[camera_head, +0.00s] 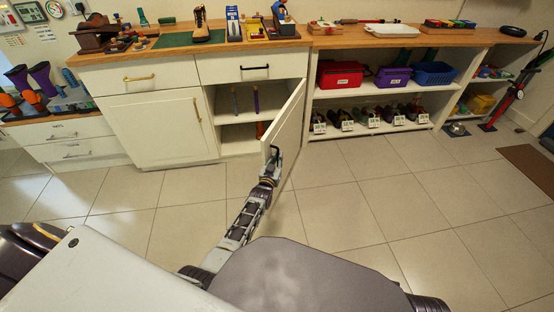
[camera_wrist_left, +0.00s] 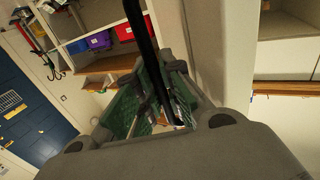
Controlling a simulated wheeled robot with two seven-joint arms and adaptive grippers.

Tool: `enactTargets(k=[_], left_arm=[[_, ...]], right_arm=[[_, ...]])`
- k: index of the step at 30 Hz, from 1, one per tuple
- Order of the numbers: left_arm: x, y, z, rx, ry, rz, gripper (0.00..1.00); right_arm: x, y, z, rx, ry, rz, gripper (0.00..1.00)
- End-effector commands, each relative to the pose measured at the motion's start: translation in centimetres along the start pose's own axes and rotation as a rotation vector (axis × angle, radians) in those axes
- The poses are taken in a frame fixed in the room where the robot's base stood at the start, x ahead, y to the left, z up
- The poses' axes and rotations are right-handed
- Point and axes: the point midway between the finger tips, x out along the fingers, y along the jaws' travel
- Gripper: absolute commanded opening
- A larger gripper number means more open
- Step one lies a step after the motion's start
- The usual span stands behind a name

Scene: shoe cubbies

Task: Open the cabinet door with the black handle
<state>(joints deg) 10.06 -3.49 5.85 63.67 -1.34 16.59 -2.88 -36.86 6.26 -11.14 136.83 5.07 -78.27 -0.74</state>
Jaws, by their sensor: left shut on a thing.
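The white cabinet door (camera_head: 288,122) stands swung wide open toward me, with the shelves inside the cabinet (camera_head: 238,138) showing to its left. My left gripper (camera_head: 271,166) is at the free edge of the door, shut on its black handle. In the left wrist view the black handle (camera_wrist_left: 140,32) runs as a dark bar down between the green-padded fingers of the gripper (camera_wrist_left: 158,98). The fingers hide the lower part of the handle. My right gripper is not in view.
A shut drawer (camera_head: 281,66) with its own black handle sits above the opening. A shut door with a brass handle (camera_head: 160,127) is to the left. Open shelves with red (camera_head: 340,74), purple and blue bins stand right. The tiled floor (camera_head: 370,200) is clear.

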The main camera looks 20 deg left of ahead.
Motion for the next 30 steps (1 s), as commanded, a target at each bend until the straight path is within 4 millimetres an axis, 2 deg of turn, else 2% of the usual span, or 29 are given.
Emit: enactTargets(k=[6,7,9,23,30], left_arm=[[0.0,0.0,0.0,0.003,0.0,0.0,0.0],[0.0,0.0,0.0,0.003,0.0,0.0,0.11],[0.0,0.0,0.0,0.003,0.0,0.0,0.19],[-0.2,0.0,0.0,0.0,0.001,0.0,0.19],[-1.3,0.0,0.1,0.0,0.0,0.0,0.19]], right_arm=[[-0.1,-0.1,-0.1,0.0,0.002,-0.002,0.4],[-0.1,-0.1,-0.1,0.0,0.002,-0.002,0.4],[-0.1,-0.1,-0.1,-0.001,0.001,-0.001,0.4],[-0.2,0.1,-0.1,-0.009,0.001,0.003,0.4],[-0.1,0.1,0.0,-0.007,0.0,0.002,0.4]])
